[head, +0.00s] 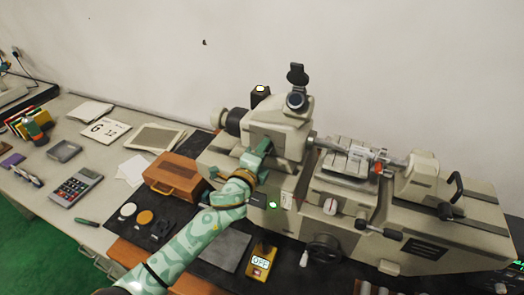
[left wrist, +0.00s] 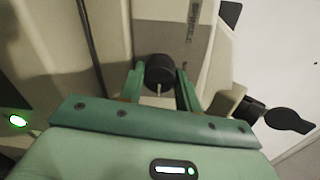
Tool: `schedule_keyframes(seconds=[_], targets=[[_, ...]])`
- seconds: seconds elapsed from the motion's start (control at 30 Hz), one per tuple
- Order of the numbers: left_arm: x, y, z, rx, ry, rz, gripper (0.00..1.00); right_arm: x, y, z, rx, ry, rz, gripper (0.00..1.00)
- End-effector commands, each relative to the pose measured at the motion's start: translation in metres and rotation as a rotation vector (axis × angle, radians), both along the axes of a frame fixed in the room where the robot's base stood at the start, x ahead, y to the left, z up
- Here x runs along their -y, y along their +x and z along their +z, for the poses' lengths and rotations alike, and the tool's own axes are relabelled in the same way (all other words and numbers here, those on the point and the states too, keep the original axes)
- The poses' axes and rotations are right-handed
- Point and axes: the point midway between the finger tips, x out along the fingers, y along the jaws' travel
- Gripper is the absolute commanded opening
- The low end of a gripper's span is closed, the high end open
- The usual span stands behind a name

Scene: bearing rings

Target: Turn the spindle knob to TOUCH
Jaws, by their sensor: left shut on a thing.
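The beige measuring machine (head: 400,240) stands on the bench. In the left wrist view the black spindle knob (left wrist: 159,70), with a pale pointer line, sits between the two green fingers. My left gripper (left wrist: 160,88) is shut on this knob. In the head view my left gripper (head: 262,148) reaches the front of the machine's headstock (head: 285,125), and its fingers and hand hide the knob. My right gripper is not in view.
A green lamp (head: 272,204) glows beside my left wrist. A yellow box (head: 261,261) reading "OFF" stands in front. A brown wooden case (head: 174,177), a calculator (head: 76,186) and discs lie left. A black eyepiece (head: 297,99) rises above the headstock.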

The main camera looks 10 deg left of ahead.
Motion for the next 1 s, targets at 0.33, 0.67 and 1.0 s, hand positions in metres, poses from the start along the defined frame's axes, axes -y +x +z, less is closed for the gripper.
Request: schedule_keyframes(seconds=[0.33, 0.67, 1.0], targets=[[0.0001, -0.0005, -0.002, 0.006, 0.049, 0.0, 0.11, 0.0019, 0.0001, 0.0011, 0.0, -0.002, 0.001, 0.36], [0.0, -0.0006, -0.0023, 0.006, 0.049, 0.0, 0.42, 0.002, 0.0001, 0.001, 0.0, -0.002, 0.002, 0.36], [-0.0002, -0.0009, -0.0038, 0.003, 0.048, 0.001, 0.55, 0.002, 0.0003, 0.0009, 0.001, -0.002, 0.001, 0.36]])
